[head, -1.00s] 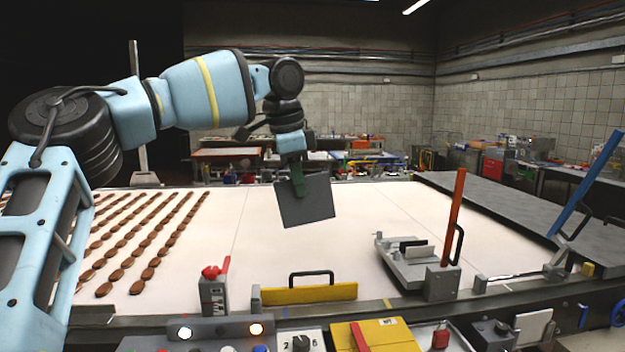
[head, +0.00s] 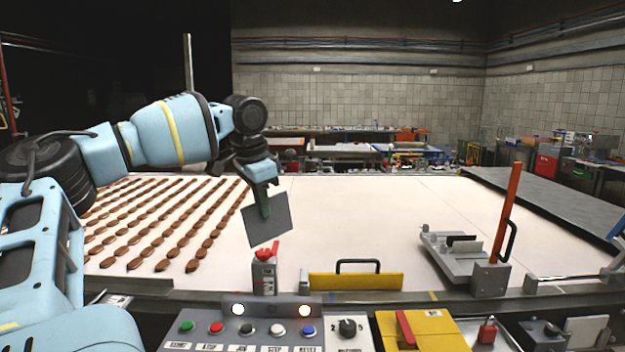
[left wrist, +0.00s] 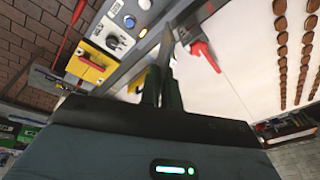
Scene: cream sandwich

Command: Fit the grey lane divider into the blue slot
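My left gripper (head: 264,205) is shut on the grey lane divider (head: 270,224), a thin flat plate. It holds the divider slightly tilted above the white belt (head: 350,220), and the plate's lower edge shows just above a red-handled grey block (head: 264,278). In the left wrist view the green fingers (left wrist: 163,88) close on the plate, which shows nearly edge-on (left wrist: 167,48). I cannot make out a blue slot in either view. My right gripper is not in view.
Rows of brown biscuits (head: 163,222) lie on the belt's left. A yellow bar with a black handle (head: 355,281) and a button panel (head: 245,328) line the front edge. A grey fixture with an orange post (head: 507,212) stands at right. The belt's middle is clear.

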